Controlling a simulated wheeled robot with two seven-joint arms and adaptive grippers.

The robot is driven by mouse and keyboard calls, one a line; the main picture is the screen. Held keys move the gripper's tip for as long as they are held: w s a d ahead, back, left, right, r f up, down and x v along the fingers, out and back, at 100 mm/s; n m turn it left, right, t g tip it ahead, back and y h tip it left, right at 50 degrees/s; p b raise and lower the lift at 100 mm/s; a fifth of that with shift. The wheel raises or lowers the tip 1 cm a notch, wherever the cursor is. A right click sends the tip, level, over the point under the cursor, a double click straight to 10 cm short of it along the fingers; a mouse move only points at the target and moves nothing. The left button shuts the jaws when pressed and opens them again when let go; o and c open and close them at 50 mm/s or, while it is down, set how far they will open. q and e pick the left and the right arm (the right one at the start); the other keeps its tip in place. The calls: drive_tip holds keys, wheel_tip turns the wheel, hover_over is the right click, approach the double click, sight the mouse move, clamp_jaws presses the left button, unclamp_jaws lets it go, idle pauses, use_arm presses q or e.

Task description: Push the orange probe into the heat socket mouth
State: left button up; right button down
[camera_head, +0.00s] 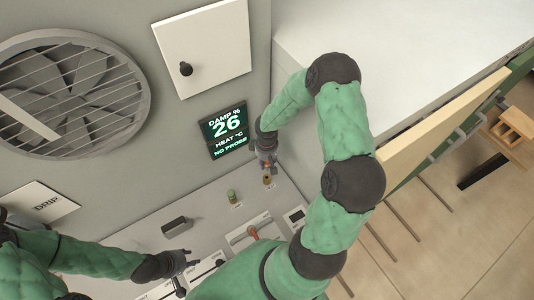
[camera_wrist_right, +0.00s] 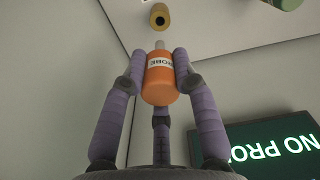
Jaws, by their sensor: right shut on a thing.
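The orange probe (camera_wrist_right: 158,85), labelled PROBE, is held between the purple-grey fingers of my right gripper (camera_wrist_right: 158,72) in the right wrist view. Its silver tip points at the yellow heat socket (camera_wrist_right: 159,17), whose dark mouth lies a little beyond, with a gap between. In the head view my right gripper (camera_head: 266,162) is just above the socket (camera_head: 267,182), and the probe is mostly hidden there. My left gripper (camera_head: 187,258) is at the lower left, away from the socket; its finger opening is too small to judge.
A screen (camera_head: 228,130) reads DAMP 26 and HEAT NO PROBE. A green-topped fitting (camera_head: 233,197) stands left of the socket. A grey block (camera_head: 177,226) and an orange-red lever (camera_head: 252,232) are on the panel. A fan (camera_head: 70,95) and white door (camera_head: 203,45) are on the wall.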

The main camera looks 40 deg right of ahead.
sight(196, 266)
use_arm(q)
drive_tip(key=shift+s, duration=0.1)
use_arm(e)
drive_tip(key=shift+s+a, duration=0.1)
drive_tip(key=shift+s, duration=0.05)
use_arm(q)
drive_tip(key=shift+f, duration=0.1)
use_arm(e)
drive_tip(key=shift+b, duration=0.3)
use_arm(q)
wheel_tip(196, 266, down, 6)
drive_tip(key=b, duration=0.5)
drive_tip(key=shift+b, duration=0.3)
use_arm(e)
wheel_tip(196, 266, down, 6)
drive_tip(key=shift+r, duration=0.1)
use_arm(q)
drive_tip(key=shift+f+b, duration=0.6)
idle(1.0)
drive_tip(key=shift+a+f+b, duration=0.15)
drive_tip(key=shift+f+b, duration=0.3)
drive_tip(key=shift+f, duration=0.05)
use_arm(e)
drive_tip(key=shift+a+f, duration=0.1)
drive_tip(key=shift+f, duration=0.25)
use_arm(q)
drive_tip(key=shift+f, duration=0.1)
use_arm(e)
drive_tip(key=shift+f, duration=0.15)
